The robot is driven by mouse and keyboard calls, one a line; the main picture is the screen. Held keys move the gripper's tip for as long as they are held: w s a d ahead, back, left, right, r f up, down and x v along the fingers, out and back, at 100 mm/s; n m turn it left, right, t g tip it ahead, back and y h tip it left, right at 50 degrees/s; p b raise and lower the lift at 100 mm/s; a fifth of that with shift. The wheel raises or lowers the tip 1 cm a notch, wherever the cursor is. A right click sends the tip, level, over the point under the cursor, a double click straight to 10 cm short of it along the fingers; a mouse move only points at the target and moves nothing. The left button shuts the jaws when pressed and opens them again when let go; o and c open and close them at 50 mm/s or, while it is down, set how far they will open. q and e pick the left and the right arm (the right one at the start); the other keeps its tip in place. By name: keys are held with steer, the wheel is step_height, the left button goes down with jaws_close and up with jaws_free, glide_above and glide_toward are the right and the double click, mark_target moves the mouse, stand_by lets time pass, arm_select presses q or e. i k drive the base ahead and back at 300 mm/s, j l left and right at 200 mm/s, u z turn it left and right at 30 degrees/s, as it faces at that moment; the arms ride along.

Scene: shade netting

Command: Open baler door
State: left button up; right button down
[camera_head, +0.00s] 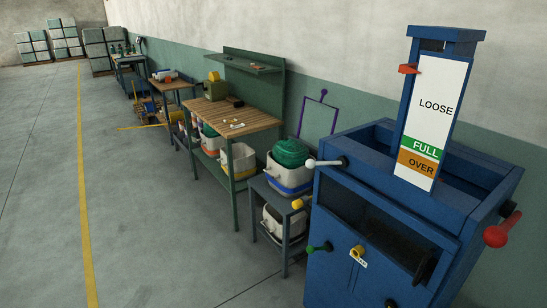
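The blue baler (333,285) stands at the right, its lower part cut off by the picture's edge. Its upper front has a dark opening. Below it are a green-knobbed handle (319,248), a yellow fitting (357,251) with a small white tag, and a dark handle (424,268) at the right. A white-knobbed lever (326,163) is at the top left corner and a red-knobbed lever (497,235) on the right side. I cannot tell the door's exact edges or whether it is latched. Neither of my grippers is in view.
A gauge board (424,115) marked LOOSE, FULL and OVER rises from the baler. Left of it, a low stand holds a bin of green netting (291,153). A wooden-topped workbench (225,117) stands farther back. The grey floor (170,230) at left is clear, with a yellow line.

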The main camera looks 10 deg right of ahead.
mark_target(374, 276)
steer(key=i+z, duration=0.1)
steer(key=z, duration=0.85)
